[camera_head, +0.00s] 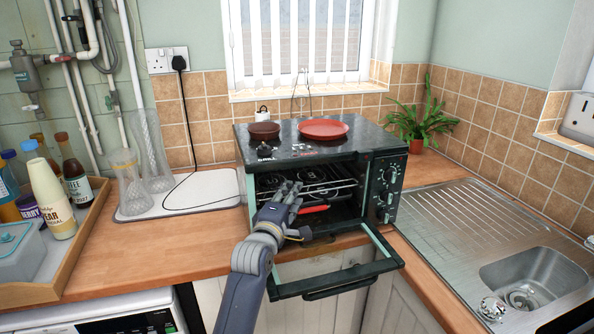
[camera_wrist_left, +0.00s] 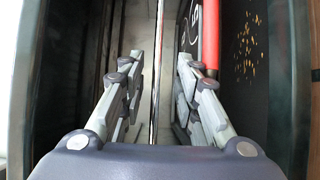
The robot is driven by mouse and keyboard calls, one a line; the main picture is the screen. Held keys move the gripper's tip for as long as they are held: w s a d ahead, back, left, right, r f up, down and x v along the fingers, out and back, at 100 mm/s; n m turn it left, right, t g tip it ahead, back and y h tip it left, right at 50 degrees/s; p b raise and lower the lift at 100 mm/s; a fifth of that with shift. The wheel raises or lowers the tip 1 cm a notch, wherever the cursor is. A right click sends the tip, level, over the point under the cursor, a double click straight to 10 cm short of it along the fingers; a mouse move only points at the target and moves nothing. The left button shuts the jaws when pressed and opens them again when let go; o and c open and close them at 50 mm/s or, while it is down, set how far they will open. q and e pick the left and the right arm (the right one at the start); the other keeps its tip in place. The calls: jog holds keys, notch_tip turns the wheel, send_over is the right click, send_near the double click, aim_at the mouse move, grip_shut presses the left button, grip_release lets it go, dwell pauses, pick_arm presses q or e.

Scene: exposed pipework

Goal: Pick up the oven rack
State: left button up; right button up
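The oven rack (camera_head: 338,187) is a thin dark wire grid, level inside the small black toaster oven (camera_head: 385,185), whose glass door (camera_head: 335,270) hangs open. My left gripper (camera_head: 287,192) is at the left part of the oven opening, in front of the rack. In the left wrist view its two fingers (camera_wrist_left: 158,80) are spread apart. A thin shiny rod (camera_wrist_left: 158,50), seemingly the rack's front bar, runs between them. No closed contact shows. A red handle-like piece (camera_head: 314,209) lies below the rack and also shows beside the right finger (camera_wrist_left: 211,35). My right gripper is not in view.
A red plate (camera_head: 323,129) and a small brown dish (camera_head: 264,130) sit on the oven top. A white tray (camera_head: 220,188) with glass vases and a wooden tray (camera_head: 78,250) of bottles are left. The steel sink (camera_head: 535,275) is right.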

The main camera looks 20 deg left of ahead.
aim_at(298, 172)
pick_arm(q)
jog(key=shift+w+r, duration=0.15)
jog(key=shift+w, duration=0.25)
jog(key=shift+w+p, duration=0.55)
jog(key=shift+w, duration=1.75)
grip_shut()
jog(key=shift+r, duration=0.1)
